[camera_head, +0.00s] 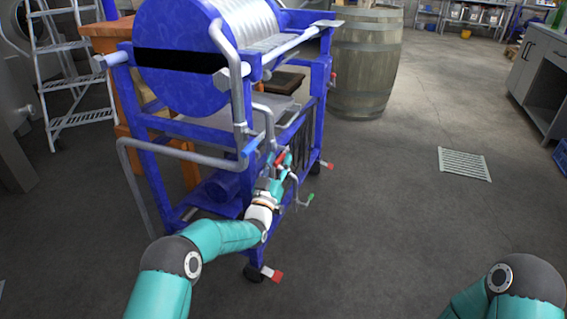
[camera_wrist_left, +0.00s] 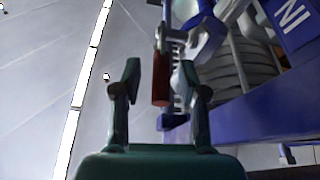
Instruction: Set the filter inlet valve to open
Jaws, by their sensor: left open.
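The blue filter machine (camera_head: 180,55) stands left of centre in the head view. A red valve handle (camera_head: 281,158) shows low on its front side, close to my left gripper (camera_head: 276,170). In the left wrist view the red handle (camera_wrist_left: 161,80) points toward the camera between the two fingers of my left gripper (camera_wrist_left: 160,72). The fingers are open, with a visible gap on each side of the handle. A blue panel (camera_wrist_left: 293,22) with partly cropped letters, seemingly "IN", is beside it. The valve body is partly hidden. My right gripper is out of view.
A blue handle (camera_head: 252,147) and a green handle (camera_head: 308,198) sit on nearby pipes. A grey pipe (camera_head: 170,150) loops out in front of the machine. A barrel (camera_head: 365,65) stands behind. The floor to the right is clear around a drain grate (camera_head: 464,164).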

